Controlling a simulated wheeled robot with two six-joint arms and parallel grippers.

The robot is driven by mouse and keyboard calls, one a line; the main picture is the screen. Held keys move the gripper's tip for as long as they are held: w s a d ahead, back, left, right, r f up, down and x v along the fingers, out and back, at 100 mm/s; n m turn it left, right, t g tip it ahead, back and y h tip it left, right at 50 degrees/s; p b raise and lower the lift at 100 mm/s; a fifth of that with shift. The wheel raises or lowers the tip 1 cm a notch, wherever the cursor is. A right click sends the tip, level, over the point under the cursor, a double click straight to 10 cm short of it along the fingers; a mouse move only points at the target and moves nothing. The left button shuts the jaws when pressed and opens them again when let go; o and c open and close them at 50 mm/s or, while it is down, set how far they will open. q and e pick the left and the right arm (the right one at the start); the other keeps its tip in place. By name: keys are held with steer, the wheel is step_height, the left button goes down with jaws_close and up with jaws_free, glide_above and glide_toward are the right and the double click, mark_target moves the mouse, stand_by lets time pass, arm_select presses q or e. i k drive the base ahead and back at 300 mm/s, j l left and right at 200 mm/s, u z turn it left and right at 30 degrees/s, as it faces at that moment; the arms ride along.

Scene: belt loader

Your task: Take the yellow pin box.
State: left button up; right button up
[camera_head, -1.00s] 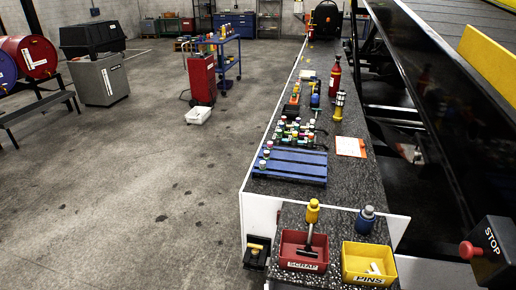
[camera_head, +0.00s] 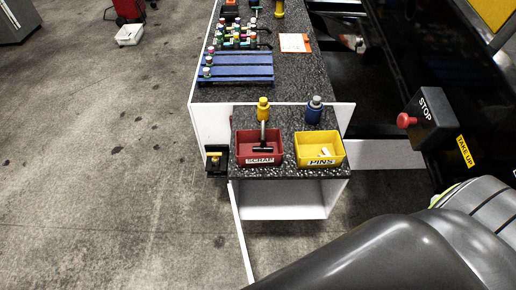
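The yellow pin box (camera_head: 320,162), labelled PINS, stands on the low end shelf of the speckled counter, at its right front. A few pale pieces lie inside it. The red SCRAP box (camera_head: 260,161) stands just to its left, with a dark-headed tool leaning in it. A large dark grey rounded shape, which looks like part of my own arm, fills the bottom right, apart from the box in the picture. Neither of my grippers shows.
A yellow-topped bottle (camera_head: 263,108) and a blue one (camera_head: 314,109) stand behind the boxes. A blue slatted rack (camera_head: 235,69) lies farther back. A STOP button box (camera_head: 428,119) juts out at right. Open floor (camera_head: 110,200) lies left of the counter.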

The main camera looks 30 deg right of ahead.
mark_target(307, 145)
steer(key=i+l+z, duration=0.1)
steer(key=z, duration=1.25)
